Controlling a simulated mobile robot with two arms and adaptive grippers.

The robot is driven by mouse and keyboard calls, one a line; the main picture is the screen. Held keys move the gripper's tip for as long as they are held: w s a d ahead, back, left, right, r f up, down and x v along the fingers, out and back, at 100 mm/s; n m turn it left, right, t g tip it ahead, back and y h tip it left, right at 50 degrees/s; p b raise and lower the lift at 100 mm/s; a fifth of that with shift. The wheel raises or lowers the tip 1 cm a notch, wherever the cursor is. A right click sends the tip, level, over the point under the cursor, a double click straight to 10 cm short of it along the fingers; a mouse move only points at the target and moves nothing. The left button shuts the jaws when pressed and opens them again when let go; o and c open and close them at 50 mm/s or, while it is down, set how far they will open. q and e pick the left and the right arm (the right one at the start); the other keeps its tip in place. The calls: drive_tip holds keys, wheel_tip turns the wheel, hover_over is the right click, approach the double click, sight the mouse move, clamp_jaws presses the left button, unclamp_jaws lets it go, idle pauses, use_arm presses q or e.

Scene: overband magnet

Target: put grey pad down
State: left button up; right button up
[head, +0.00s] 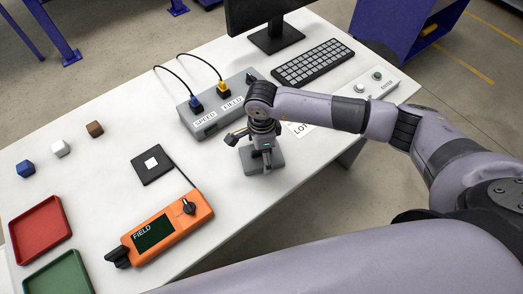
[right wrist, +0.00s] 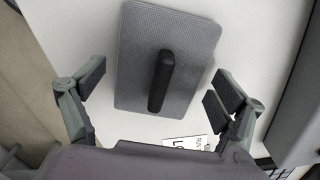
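The grey pad (head: 277,160) lies on the white table, partly hidden under my right gripper (head: 250,147) in the head view. In the right wrist view the pad (right wrist: 135,60) is a flat grey plate with a black upright handle (right wrist: 162,80) on top. My right gripper (right wrist: 158,90) is open, with its fingers spread to either side of the handle and not touching it. The pad appears to rest flat on the table. My left gripper is not in view.
Behind the pad stands a grey box (head: 212,120) with SPEED and FIELD labels. An orange FIELD meter (head: 165,228) and a black square (head: 140,170) lie to the left. A LOT card (head: 299,129) is close on the right. Red (head: 40,232) and green (head: 62,275) trays are far left.

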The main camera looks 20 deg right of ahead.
idle(0.3)
wheel_tip(320, 180, up, 11)
drive_tip(key=shift+f+b, duration=0.1)
drive_tip(key=shift+b, duration=0.8)
drive_tip(key=shift+r, duration=0.65)
